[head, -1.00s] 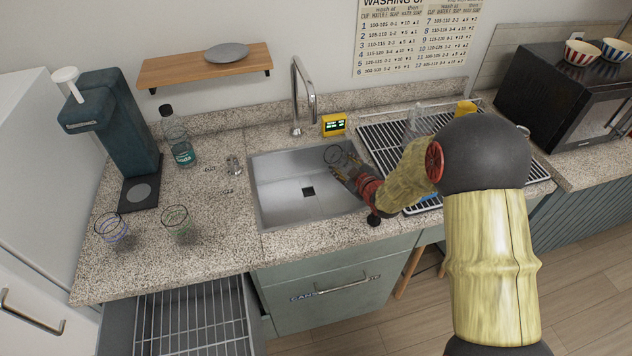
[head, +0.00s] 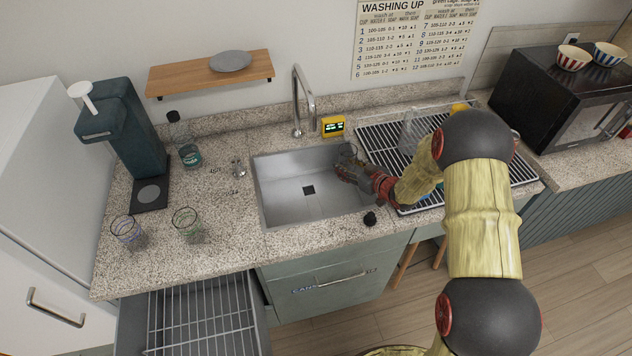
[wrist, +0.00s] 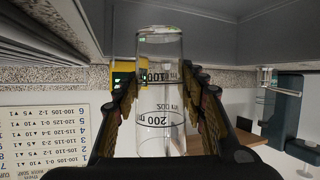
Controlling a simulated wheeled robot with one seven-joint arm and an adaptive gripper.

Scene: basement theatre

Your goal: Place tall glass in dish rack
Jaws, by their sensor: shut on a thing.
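The tall glass is clear with black measuring marks; it stands between my fingers in the wrist view (wrist: 160,100). In the head view the glass (head: 349,158) is small and partly hidden by my gripper. My gripper (head: 346,170) is shut on it, above the right part of the sink.
The sink (head: 285,195) is left of the rack, with a tall tap (head: 298,100) behind it. A clear upright item (head: 408,130) stands in the rack. A yellow timer (head: 333,126) sits behind the sink. Two short glasses (head: 187,222) stand at left. A black microwave (head: 565,95) is right.

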